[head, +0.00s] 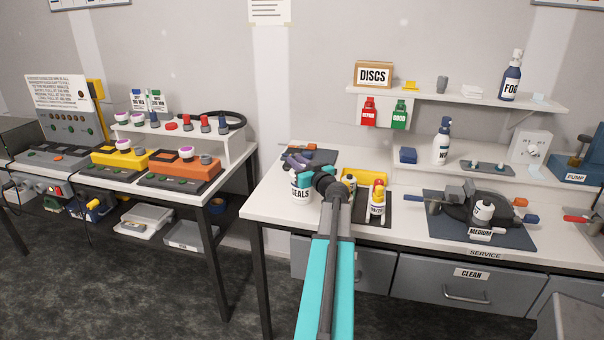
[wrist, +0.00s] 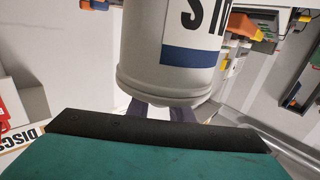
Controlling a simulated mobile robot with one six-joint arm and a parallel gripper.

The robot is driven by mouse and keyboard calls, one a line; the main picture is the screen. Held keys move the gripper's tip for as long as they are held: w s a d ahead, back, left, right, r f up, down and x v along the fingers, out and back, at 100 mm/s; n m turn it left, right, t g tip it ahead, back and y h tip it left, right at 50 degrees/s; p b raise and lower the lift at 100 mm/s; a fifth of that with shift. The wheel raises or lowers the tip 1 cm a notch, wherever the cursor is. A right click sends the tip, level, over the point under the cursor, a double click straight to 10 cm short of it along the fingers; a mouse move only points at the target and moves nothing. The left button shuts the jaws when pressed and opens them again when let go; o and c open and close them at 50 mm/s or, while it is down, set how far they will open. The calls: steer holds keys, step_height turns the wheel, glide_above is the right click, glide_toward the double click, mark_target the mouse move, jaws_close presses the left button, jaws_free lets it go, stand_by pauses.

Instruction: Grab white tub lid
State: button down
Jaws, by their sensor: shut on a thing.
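The fingertips are partly hidden behind the lid and my own wrist.
A white spray bottle (head: 441,146) and a blue service mat (head: 515,233) are farther right. A shelf (head: 540,103) hangs above.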

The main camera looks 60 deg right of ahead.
steer(key=shift+r, duration=0.15)
steer(key=shift+r+b, duration=0.65)
steer(key=shift+r, duration=0.7)
steer(key=shift+s+a+r, duration=0.1)
steer(key=shift+s+r, duration=0.05)
steer(key=shift+r, duration=0.1)
steer(key=s+a+r+b, duration=0.1)
steer(key=s+a+b, duration=0.4)
steer(key=s+a, duration=0.4)
steer(key=shift+a, duration=0.4)
steer(key=shift+b, duration=0.45)
steer(key=shift+s+a+b, duration=0.1)
steer(key=shift+a+b, duration=0.05)
steer(key=shift+b, duration=1.05)
steer(key=s+a+b, duration=0.1)
steer(key=b, duration=0.4)
steer(key=shift+s+a+r+b, duration=0.2)
steer(key=shift+a+r+b, duration=0.05)
steer(key=shift+b, duration=0.85)
